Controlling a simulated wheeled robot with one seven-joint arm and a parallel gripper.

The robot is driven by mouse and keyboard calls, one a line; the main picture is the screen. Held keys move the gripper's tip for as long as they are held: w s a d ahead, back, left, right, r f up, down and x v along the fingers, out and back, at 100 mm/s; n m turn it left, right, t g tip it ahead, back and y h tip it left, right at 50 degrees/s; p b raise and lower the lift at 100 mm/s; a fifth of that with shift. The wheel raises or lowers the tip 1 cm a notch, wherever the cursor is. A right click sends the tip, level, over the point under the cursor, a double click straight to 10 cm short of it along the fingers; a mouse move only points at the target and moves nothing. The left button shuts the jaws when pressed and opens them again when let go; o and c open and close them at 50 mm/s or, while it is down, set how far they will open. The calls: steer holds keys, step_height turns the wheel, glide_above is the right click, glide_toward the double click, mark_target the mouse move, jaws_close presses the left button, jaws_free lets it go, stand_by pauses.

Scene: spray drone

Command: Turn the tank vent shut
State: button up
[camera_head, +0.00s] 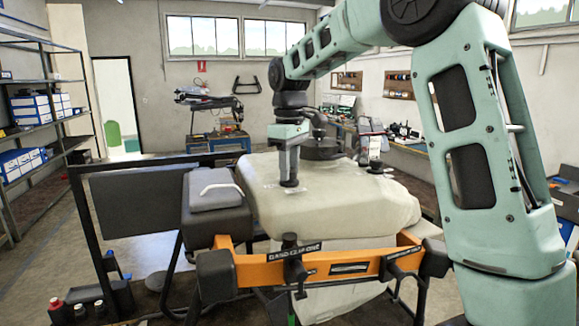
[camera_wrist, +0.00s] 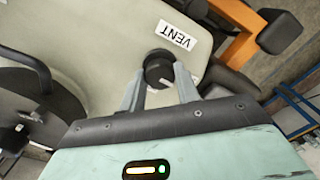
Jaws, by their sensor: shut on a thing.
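The pale tank (camera_head: 345,205) sits on the orange and black frame of the drone. The vent is a small round black knob (camera_wrist: 156,66) on the tank top, beside a white label (camera_wrist: 175,36) reading VENT.
A large black tank lid (camera_head: 322,149) stands behind my gripper; its handle shows at left in the wrist view (camera_wrist: 30,68). An orange bar (camera_head: 345,266) crosses the front. A grey box with a white handle (camera_head: 214,190) is at left. Shelves (camera_head: 40,110) line the left wall.

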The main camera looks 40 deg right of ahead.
steer(key=shift+r, duration=0.1)
steer(key=o, duration=1)
steer(key=shift+c, duration=0.2)
step_height(320, 180, up, 17)
steer(key=b, duration=0.2)
steer(key=shift+r, duration=0.15)
